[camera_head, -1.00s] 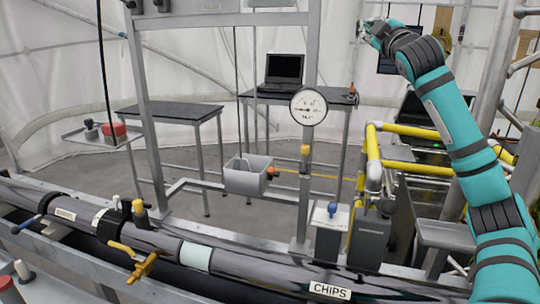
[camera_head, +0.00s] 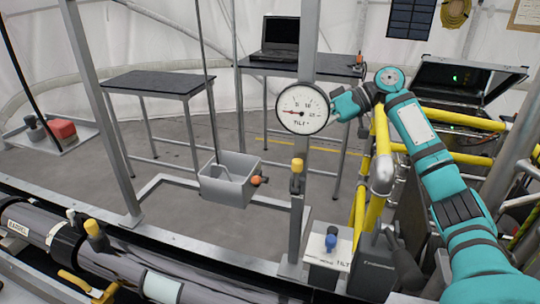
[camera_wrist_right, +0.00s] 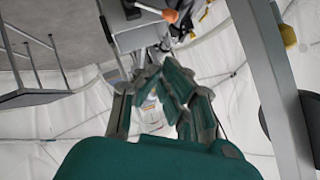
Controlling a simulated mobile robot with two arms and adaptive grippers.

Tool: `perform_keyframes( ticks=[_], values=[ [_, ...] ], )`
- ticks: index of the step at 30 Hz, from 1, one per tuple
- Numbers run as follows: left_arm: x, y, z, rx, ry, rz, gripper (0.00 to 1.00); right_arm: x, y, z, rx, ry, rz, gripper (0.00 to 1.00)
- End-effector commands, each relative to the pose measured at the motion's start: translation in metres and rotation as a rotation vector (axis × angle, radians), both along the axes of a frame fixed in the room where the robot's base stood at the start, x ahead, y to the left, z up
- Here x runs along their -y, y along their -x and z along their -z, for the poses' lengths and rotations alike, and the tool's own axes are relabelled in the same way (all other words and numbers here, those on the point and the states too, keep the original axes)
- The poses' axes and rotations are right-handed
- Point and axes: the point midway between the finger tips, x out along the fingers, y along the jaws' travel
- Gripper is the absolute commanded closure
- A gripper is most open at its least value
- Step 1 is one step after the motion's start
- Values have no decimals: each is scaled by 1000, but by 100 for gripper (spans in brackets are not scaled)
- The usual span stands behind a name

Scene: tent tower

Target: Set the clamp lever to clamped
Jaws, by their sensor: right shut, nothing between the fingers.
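No handle is readably marked as the clamp lever. A yellow-capped lever (camera_head: 297,166) stands upright on the post below the round tilt gauge (camera_head: 303,109). My right gripper (camera_head: 340,106) is shut and empty, beside the gauge's right edge in the picture and above the yellow-capped lever. In the right wrist view its fingers (camera_wrist_right: 165,90) are together, with an orange-tipped handle (camera_wrist_right: 170,15) beyond them at the top. My left gripper is not in view.
A blue-knobbed box (camera_head: 331,240) stands right of the post. A grey bin (camera_head: 228,180) with an orange knob hangs left of it. Yellow rails (camera_head: 382,150) stand close to my right arm. Tables and a laptop (camera_head: 280,38) are behind. Open floor lies between.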

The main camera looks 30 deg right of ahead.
Motion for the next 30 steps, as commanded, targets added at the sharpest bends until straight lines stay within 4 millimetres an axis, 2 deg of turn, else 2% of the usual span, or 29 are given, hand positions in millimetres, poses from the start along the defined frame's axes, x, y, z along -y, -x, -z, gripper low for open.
perform_keyframes(
  ticks=[3,8,13,20,23,30],
  values=[
    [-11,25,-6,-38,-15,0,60,-16,-7,9,-3,1,-1,100],
    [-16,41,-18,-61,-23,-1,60,-43,-21,24,-2,2,-1,100],
    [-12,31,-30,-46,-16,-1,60,-71,-35,41,0,2,0,100],
    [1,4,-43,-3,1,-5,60,-86,-27,69,-2,5,3,100],
    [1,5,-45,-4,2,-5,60,-90,-26,74,1,5,4,100],
    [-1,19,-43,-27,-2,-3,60,-91,-25,78,2,4,4,100]
  ],
)
